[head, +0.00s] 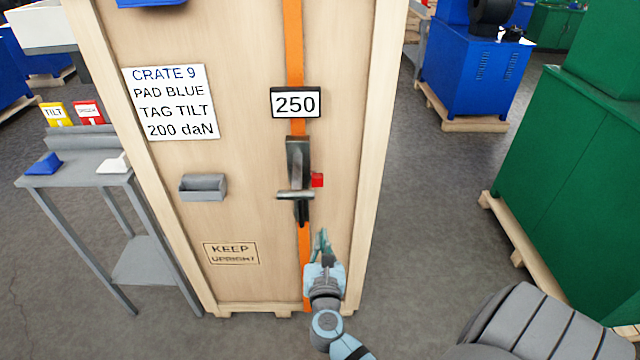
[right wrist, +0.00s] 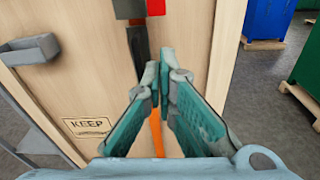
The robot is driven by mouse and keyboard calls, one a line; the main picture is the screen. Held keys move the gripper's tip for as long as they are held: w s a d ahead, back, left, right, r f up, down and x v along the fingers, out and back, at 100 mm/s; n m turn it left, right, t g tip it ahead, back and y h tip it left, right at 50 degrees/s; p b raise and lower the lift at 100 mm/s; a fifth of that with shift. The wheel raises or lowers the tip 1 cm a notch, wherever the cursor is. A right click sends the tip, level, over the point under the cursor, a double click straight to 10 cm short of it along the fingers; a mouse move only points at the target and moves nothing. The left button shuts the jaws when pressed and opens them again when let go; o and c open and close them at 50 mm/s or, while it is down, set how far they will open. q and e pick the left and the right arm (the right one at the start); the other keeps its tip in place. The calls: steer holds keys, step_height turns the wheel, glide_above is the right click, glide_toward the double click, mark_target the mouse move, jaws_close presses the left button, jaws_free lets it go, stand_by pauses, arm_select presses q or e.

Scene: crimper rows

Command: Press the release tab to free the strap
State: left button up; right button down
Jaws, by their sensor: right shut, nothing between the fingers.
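An orange strap (head: 294,50) runs down the front of a tall wooden crate (head: 250,130). A metal tensioner (head: 297,165) sits on the strap below a display (head: 296,103) reading 250. A small red release tab (head: 317,180) sticks out on the tensioner's right side; red parts also show at the top of the right wrist view (right wrist: 155,7). My right gripper (head: 322,236) is shut and empty, below the tensioner in front of the lower crate; its fingertips (right wrist: 160,65) meet just below the dark tensioner end in the wrist view. My left gripper is not in view.
A label (head: 170,102) reads crate 9, pad blue, tag tilt, 200 daN. A grey holder (head: 203,187) is fixed left of the tensioner. A grey stand (head: 85,178) at left holds a blue pad (head: 44,164), a white pad (head: 113,163) and two tags. Green machinery (head: 575,190) stands right, beyond open floor.

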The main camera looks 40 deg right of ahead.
step_height(320, 180, up, 3)
steer(key=shift+w+d+r+n+t+h, duration=0.1)
steer(key=shift+d+r+n+t+h, duration=0.15)
steer(key=shift+n+h, duration=0.2)
steer(key=shift+a, duration=0.1)
glide_toward(320, 183)
steer(key=x, duration=0.7)
steer(key=shift+f+b, duration=0.1)
steer(key=shift+b, duration=0.25)
